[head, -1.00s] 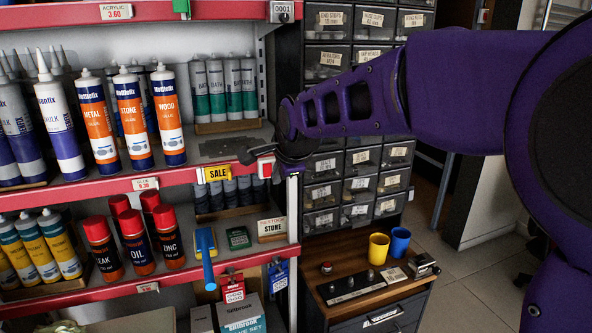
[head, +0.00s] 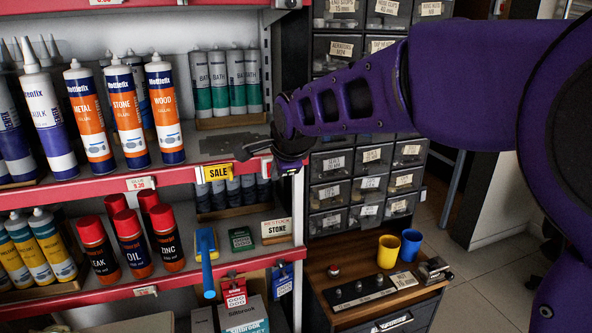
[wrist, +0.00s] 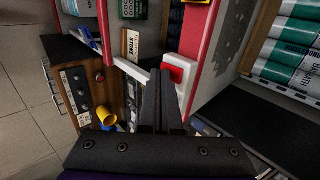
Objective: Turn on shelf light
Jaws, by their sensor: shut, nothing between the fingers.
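A red rocker switch (wrist: 174,73) in a white housing (wrist: 184,95) sits at the end of the red shelf edge in the wrist view. My gripper (wrist: 160,78) is shut and empty. Its fingertips are just left of the switch in that view; I cannot tell whether they touch it. In the head view my gripper (head: 246,151) is at the right end of the middle shelf (head: 110,185), above and right of the yellow SALE tag (head: 218,173). Whether the light is on cannot be told.
Orange and white tubes (head: 124,112) stand left of my gripper, and green-labelled tubes (head: 226,82) stand behind it. Red-capped cans (head: 132,240) and a blue-handled tool (head: 206,262) are below. A drawer cabinet (head: 365,180) and yellow cup (head: 388,251) are at right.

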